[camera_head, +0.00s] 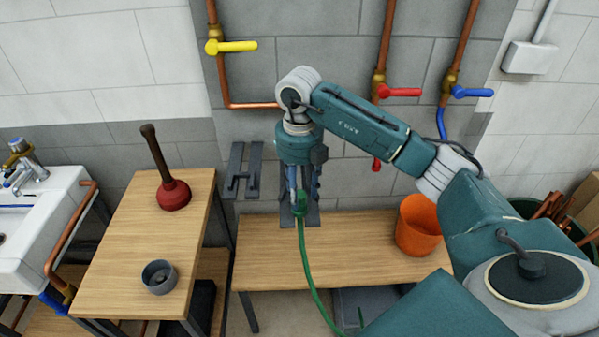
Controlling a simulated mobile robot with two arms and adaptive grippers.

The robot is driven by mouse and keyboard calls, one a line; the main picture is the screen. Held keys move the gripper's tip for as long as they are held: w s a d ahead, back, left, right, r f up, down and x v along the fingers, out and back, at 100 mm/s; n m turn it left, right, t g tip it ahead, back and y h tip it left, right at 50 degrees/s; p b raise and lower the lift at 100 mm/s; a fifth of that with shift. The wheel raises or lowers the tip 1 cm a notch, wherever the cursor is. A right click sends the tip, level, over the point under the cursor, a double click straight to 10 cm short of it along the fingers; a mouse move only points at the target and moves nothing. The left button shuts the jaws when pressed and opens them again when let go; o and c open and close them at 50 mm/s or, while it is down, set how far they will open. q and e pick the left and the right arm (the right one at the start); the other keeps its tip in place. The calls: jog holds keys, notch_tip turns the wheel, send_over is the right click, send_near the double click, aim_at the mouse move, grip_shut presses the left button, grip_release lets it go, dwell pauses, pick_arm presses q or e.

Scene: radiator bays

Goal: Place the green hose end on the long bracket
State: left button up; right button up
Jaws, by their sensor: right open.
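The green hose end (300,208) is at the wall in the middle of the view, with its green hose (309,264) hanging down in front of the bench. It appears to sit at a dark grey bracket (313,217), mostly hidden behind my gripper; whether it rests on it I cannot tell. My right gripper (299,200) points down around the top of the hose end, with its jaws open. Another dark grey bracket (243,171) is on the wall just to the left, bare. Which bracket is the long one is unclear. My left gripper is not in view.
A wooden bench (340,248) stands below, with an orange bucket (418,226) at its right. A side table (130,232) holds a red plunger (173,193) and a grey cup (159,277). Yellow (236,46), red (405,92) and blue (477,92) valve handles are on the wall pipes.

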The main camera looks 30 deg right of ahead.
aim_at(299, 193)
notch_tip(299, 193, up, 10)
jog(key=shift+r+b, duration=0.25)
jog(key=shift+b, duration=0.05)
